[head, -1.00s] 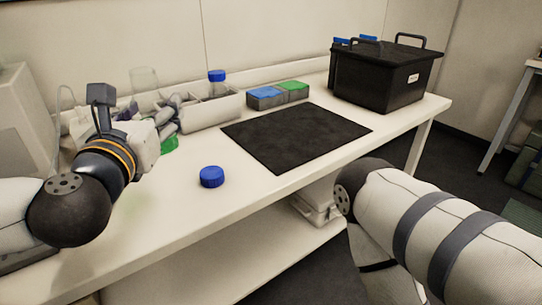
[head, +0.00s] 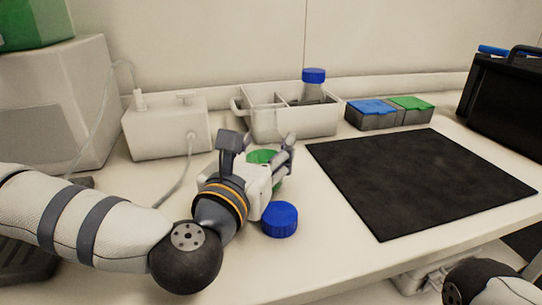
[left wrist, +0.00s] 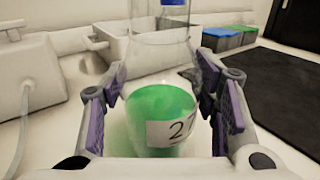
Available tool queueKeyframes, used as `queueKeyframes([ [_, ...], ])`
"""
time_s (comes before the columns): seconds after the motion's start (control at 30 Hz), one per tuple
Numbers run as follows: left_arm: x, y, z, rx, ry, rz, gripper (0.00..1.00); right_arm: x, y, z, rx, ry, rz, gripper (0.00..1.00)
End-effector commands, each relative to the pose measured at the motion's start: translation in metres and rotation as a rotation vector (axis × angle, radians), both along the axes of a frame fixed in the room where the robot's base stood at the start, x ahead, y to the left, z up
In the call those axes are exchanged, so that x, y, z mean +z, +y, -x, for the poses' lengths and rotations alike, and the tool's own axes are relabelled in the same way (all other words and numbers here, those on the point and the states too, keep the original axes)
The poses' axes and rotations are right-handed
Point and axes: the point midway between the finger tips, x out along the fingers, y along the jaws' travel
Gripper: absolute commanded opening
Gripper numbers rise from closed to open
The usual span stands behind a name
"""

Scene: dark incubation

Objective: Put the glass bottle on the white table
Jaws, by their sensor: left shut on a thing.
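The clear glass bottle (left wrist: 160,103) holds green liquid and has a white label with a "2". It has no cap on the part I see. In the left wrist view it stands upright between the finger pads. My left gripper (head: 279,162) is shut on it. In the head view, green of the bottle (head: 262,156) shows behind the gripper. I cannot tell if its base touches the table. The white table (head: 350,238) runs below. A loose blue cap (head: 279,219) lies on it, in front of the gripper. My right gripper is out of view.
A white caddy (head: 262,120) with a blue-capped bottle (head: 313,84) stands behind. A white box with tubing (head: 165,130) is at left. Blue-lidded (head: 372,110) and green-lidded (head: 411,104) boxes, a black mat (head: 420,180) and a black crate (head: 508,95) are to the right.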

Motion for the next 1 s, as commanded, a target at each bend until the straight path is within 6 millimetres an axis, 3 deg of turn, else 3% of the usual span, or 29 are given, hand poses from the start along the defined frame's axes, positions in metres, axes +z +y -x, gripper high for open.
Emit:
queueKeyframes([
  [0.03, -0.015, 0.000, 0.000, -0.001, 0.005, 0.002, 0.13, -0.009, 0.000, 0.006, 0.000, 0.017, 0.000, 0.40],
  [0.37, -0.012, 0.000, 0.001, -0.001, -0.002, 0.002, 0.13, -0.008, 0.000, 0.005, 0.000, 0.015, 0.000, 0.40],
  [0.4, -0.012, 0.000, 0.001, -0.001, 0.000, 0.000, 0.59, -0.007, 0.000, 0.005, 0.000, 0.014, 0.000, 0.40],
  [0.47, -0.012, 0.000, 0.001, -0.001, -0.001, 0.000, 0.72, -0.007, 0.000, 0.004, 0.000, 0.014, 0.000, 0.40],
  [0.83, -0.007, 0.000, 0.001, -0.001, -0.003, 0.001, 0.74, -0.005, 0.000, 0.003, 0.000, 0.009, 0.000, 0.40],
  [1.0, -0.009, 0.007, 0.029, -0.004, 0.002, 0.002, 0.74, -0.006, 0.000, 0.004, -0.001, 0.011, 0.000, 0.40],
])
